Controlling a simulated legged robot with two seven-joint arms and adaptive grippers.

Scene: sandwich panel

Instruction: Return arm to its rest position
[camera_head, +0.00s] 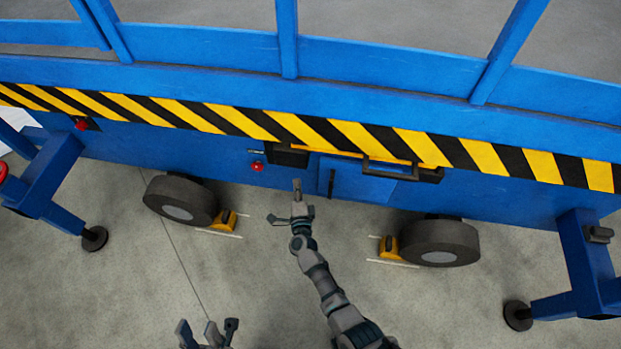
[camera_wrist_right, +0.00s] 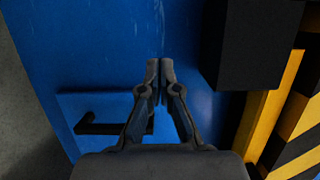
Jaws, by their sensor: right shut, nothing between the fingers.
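My right arm (camera_head: 328,290) reaches forward from the bottom centre of the head view. Its gripper (camera_head: 299,192) is in front of the blue platform's side (camera_head: 225,158), below a black box. In the right wrist view the right gripper (camera_wrist_right: 160,66) is shut and empty, with its fingertips together before the blue panel (camera_wrist_right: 90,50). I cannot tell whether they touch it. My left gripper (camera_head: 207,328) is low at the bottom edge of the head view, with its fingers apart and nothing seen between them.
The black box (camera_wrist_right: 245,50) and a dark handle (camera_wrist_right: 105,129) lie close around the right gripper. A red button (camera_head: 257,166) is to its left. Wheels (camera_head: 180,201) and (camera_head: 436,242), with yellow chocks (camera_head: 229,218), stand on the floor. Open concrete floor (camera_head: 130,280) lies in front.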

